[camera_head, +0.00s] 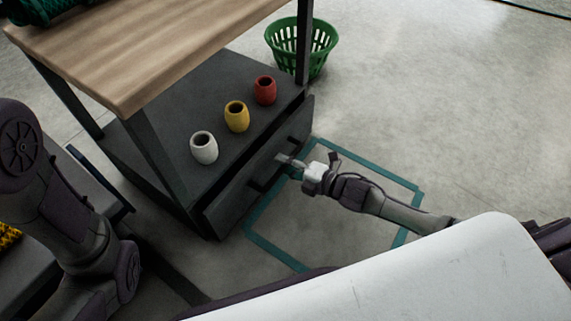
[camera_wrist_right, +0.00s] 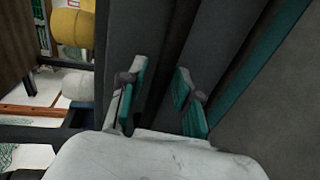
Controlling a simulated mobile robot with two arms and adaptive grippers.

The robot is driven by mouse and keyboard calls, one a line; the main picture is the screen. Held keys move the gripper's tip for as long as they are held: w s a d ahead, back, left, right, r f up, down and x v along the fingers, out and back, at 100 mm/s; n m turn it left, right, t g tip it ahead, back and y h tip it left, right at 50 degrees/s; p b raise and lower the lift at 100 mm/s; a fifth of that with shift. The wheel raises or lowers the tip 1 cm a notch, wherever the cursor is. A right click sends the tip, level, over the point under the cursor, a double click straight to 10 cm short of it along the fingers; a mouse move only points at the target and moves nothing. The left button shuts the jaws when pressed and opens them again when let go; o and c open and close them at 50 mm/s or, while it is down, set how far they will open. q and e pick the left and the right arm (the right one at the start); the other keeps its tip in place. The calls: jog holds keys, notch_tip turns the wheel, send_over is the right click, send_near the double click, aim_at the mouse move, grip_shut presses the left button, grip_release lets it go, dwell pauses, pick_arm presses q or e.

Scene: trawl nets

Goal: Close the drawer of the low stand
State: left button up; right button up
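The low stand (camera_head: 230,80) is dark grey, with a wooden top above its lower deck. Its drawer (camera_head: 226,207) faces the lower right in the head view, and its front panel stands a little out from the stand's body. A dark bar handle (camera_head: 262,178) is on that front. My right gripper (camera_head: 288,163) is at the handle's right part. In the wrist view its teal-padded fingers (camera_wrist_right: 164,92) are apart, in front of dark panels; I cannot tell whether they touch the handle. My left arm shows at the left, but its gripper is out of view.
White (camera_head: 204,150), yellow (camera_head: 237,118) and red (camera_head: 265,92) cups stand on the deck above the drawer. A green basket (camera_head: 318,58) stands behind the stand. Teal tape (camera_head: 262,244) marks a rectangle on the floor before the drawer.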

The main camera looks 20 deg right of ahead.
aim_at(272, 158)
grip_shut()
jog(key=shift+r+x, duration=0.2)
jog(key=shift+x, duration=0.8)
jog(key=shift+r+x, duration=0.25)
jog(key=shift+x, duration=0.75)
jog(key=shift+w, duration=0.15)
jog(key=shift+o, duration=1.5)
grip_release()
jog(key=shift+a, duration=0.15)
jog(key=v, duration=1.2)
